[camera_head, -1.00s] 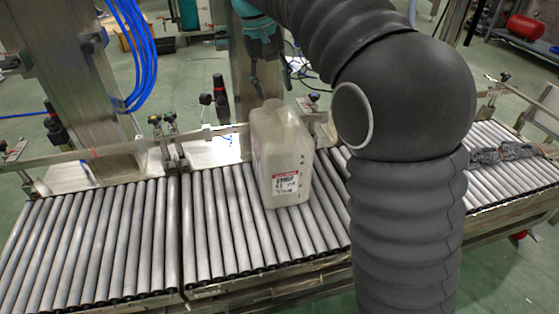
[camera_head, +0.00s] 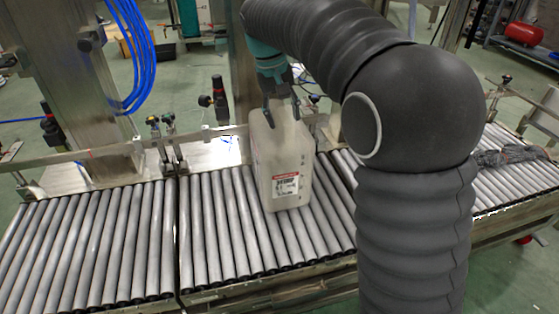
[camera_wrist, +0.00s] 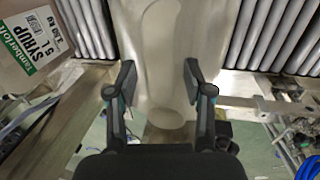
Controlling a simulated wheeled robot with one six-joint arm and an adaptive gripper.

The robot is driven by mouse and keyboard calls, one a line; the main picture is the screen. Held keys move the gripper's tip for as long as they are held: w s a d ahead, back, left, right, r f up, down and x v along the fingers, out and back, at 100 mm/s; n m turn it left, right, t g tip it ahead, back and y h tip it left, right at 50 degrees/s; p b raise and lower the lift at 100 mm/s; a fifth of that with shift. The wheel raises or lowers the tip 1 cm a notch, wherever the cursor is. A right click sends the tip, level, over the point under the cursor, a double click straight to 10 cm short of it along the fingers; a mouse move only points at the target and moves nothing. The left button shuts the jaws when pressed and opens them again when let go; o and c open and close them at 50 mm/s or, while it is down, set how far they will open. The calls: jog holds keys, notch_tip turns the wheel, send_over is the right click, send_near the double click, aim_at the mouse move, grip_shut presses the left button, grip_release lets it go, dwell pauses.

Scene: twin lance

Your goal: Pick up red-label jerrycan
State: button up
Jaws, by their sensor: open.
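The red-label jerrycan (camera_head: 265,165) is a pale, translucent can standing upright on the roller conveyor. Its white label with a red top strip (camera_head: 286,183) faces the head camera. My gripper (camera_head: 281,107) is at the top of the can, open, with its fingers pointing down. In the wrist view the can's pale top (camera_wrist: 158,50) lies between the two parted fingers of my gripper (camera_wrist: 159,80). A gap shows on either side, and no grip is visible. The can's far side is hidden.
The roller conveyor (camera_head: 100,245) has free rollers left of the can. A brown container with a green-and-white syrup label (camera_wrist: 42,38) stands close by in the wrist view. A metal guide rail (camera_head: 60,158) and posts run behind. A dark wrapped bundle (camera_head: 505,157) lies at right.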

grip_shut()
